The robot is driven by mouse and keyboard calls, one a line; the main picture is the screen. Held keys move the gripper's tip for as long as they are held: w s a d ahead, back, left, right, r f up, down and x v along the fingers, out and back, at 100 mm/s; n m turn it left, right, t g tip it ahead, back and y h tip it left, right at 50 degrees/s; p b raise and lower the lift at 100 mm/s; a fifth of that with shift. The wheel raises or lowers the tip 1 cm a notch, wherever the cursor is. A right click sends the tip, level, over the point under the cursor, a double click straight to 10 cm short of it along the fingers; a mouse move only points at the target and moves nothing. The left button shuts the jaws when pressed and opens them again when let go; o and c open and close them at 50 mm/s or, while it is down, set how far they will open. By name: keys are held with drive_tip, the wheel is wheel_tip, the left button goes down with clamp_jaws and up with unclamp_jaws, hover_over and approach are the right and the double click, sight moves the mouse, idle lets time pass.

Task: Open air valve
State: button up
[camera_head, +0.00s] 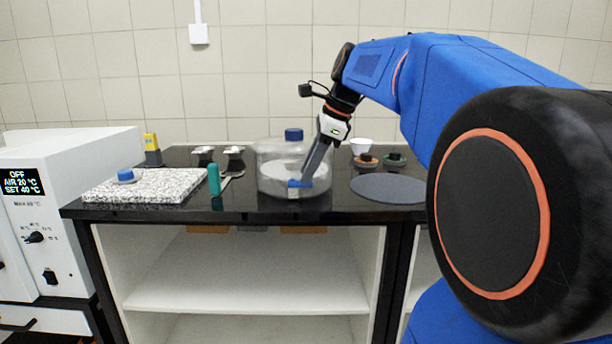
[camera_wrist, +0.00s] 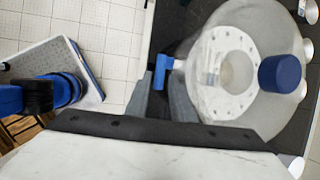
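A clear, round desiccator vessel (camera_head: 268,160) with a blue lid knob (camera_head: 293,134) stands on the black bench top. A small blue valve handle (camera_head: 306,184) is at its front. My gripper (camera_head: 301,181) reaches down to this handle from the upper right. In the wrist view the vessel (camera_wrist: 213,91) shows from above with its blue knob (camera_wrist: 280,73), and the blue valve handle (camera_wrist: 162,70) sits at its left edge. The two grey fingers of my gripper (camera_wrist: 163,80) are apart, with the handle between their tips. Whether they press on it cannot be told.
A speckled slab (camera_head: 150,188) and a green-handled tool (camera_head: 214,179) lie left of the vessel. A dark round mat (camera_head: 388,188), a white bowl (camera_head: 360,146) and small round items are on the right. A white oven (camera_head: 70,190) stands at far left.

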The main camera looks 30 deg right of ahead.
sight(300, 185)
drive_tip(key=shift+x, duration=1.05)
clamp_jaws()
